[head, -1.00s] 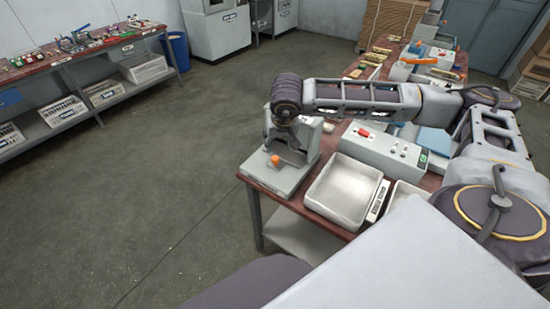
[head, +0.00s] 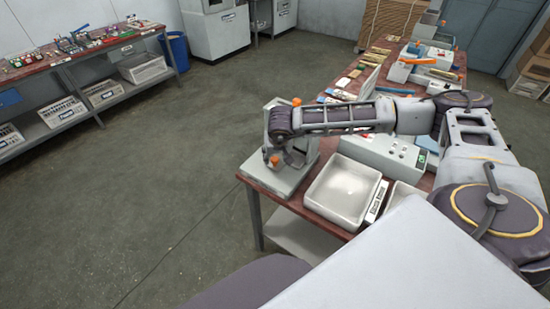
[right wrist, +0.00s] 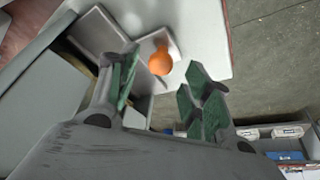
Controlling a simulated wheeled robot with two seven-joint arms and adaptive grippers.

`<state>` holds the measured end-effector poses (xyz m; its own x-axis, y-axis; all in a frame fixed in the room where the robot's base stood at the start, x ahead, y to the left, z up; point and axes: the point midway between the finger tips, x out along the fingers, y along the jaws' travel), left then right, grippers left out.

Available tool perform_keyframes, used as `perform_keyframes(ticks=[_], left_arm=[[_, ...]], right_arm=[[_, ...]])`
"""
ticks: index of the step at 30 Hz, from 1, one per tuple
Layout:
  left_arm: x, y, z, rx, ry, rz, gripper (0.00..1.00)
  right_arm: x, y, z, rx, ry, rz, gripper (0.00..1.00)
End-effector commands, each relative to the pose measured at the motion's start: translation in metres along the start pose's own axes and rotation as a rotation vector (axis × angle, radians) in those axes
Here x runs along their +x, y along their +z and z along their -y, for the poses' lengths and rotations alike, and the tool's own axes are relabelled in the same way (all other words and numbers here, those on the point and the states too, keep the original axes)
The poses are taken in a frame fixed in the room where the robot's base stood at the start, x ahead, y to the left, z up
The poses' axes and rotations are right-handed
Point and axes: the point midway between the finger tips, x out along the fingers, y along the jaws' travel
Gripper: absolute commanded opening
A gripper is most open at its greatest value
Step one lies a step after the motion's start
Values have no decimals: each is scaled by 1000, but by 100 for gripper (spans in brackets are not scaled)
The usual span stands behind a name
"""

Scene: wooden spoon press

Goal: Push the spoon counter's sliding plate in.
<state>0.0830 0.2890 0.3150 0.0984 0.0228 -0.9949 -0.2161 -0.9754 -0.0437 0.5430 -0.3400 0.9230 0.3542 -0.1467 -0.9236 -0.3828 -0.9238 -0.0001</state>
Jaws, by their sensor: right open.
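The spoon counter (head: 262,176) is a pale grey machine at the near left corner of the table. Its sliding plate (right wrist: 152,42) carries an orange knob (head: 274,161), also plain in the right wrist view (right wrist: 160,60). A second orange knob (head: 297,101) shows at the top of the machine. My right gripper (head: 284,156) is low at the machine's front, beside the plate's knob. In the right wrist view its open green-padded fingers (right wrist: 162,62) have the knob lined up between their tips; contact cannot be told. My arm hides part of the machine. My left gripper is not in view.
An empty white tray (head: 345,188) stands right of the counter, with a labelled card at its right edge. A grey control box (head: 385,153) is behind it. Several tools and parts lie farther along the table. The floor left of the table is clear.

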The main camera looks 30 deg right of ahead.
Motion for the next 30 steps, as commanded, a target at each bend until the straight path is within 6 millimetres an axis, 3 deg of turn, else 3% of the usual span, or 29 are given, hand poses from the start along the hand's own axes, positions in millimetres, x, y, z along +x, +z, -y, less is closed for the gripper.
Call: perform_keyframes(ticks=[9,20,30], left_arm=[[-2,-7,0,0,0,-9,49],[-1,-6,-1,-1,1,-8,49],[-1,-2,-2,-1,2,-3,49]], right_arm=[[26,0,0,0,1,1,49],[29,0,0,0,0,1,49],[29,0,0,0,0,1,5]])
